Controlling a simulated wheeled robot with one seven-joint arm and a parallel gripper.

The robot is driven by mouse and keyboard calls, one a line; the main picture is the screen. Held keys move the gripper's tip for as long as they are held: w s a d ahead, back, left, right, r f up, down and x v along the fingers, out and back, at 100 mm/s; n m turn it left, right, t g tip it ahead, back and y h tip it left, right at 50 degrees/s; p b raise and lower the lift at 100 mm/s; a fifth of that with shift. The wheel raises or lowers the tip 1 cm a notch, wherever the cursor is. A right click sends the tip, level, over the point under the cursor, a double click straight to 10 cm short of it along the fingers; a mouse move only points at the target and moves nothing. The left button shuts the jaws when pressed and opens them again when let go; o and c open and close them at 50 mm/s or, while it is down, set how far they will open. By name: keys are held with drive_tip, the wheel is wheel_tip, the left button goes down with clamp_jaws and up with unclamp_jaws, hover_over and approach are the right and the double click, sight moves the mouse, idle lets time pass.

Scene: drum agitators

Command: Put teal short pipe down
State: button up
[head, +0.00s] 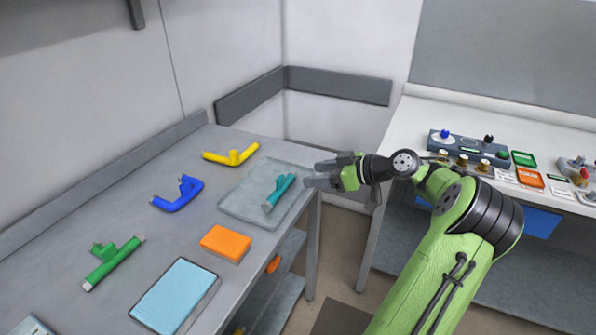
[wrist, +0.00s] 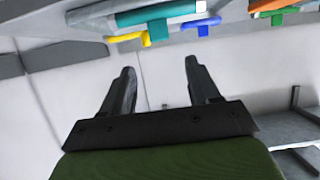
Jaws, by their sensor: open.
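The teal short pipe (head: 279,191) lies on a pale grey tray (head: 240,205) on the left bench in the head view. It also shows at the top of the wrist view (wrist: 155,16), upside down. My gripper (head: 312,174) is at the right edge of the tray, beside the pipe and apart from it. In the wrist view its two fingers (wrist: 158,85) are spread with nothing between them.
The grey bench (head: 180,235) also holds a yellow pipe (head: 232,156), a blue pipe (head: 177,195), a green pipe (head: 112,262), an orange block (head: 226,243) and a light blue box (head: 174,296). A white bench (head: 410,125) with control boxes stands at the right.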

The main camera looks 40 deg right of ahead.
drive_tip(key=a+g, duration=0.2)
drive_tip(key=a, duration=0.5)
drive_tip(key=w+a+g+h, duration=0.1)
drive_tip(key=a+g, duration=0.2)
drive_tip(key=a, duration=0.5)
drive_tip(key=w+a+g, duration=0.1)
drive_tip(key=a+g, duration=0.1)
drive_tip(key=a, duration=0.6)
drive_tip(key=shift+w+a+r+h, duration=0.1)
drive_tip(key=shift+r+h, duration=0.2)
drive_tip(key=shift+r, duration=0.05)
drive_tip(key=s+a+m+h, duration=0.1)
drive_tip(key=s+a+m, duration=0.1)
drive_tip(key=s+a, duration=0.3)
drive_tip(key=s+a+m+h, duration=0.1)
drive_tip(key=s+a, duration=0.4)
drive_tip(key=s, duration=0.9)
drive_tip(key=shift+s+r+m+h, duration=0.15)
drive_tip(key=shift+r+m+h, duration=0.25)
drive_tip(key=shift+r, duration=0.05)
drive_tip(key=shift+a, duration=0.1)
